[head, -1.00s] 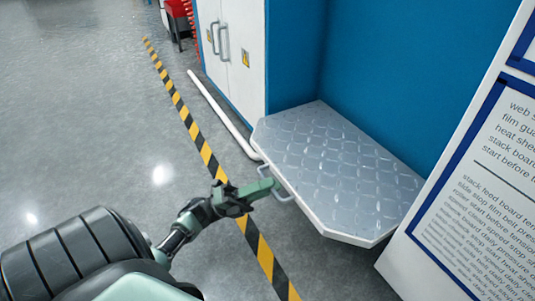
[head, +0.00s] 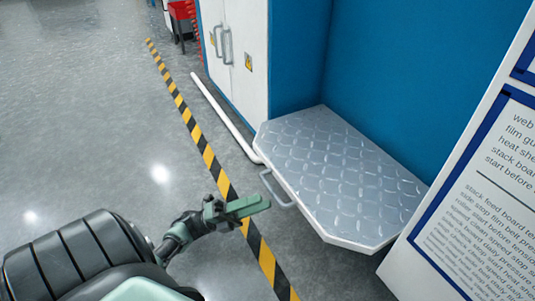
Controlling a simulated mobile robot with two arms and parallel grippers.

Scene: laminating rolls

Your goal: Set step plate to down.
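The step plate (head: 340,180) is a grey metal tread plate with cut corners. It lies about level, low against the blue machine wall, in the head view. Its handle (head: 277,188), a pale metal loop, sticks out from the plate's left edge. My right gripper is not in view.
White cabinet doors (head: 240,55) stand behind the plate. A white tube (head: 225,117) lies on the floor beside a yellow-black floor stripe (head: 205,150). A white sign board (head: 480,190) stands at the right. The floor on the left is clear.

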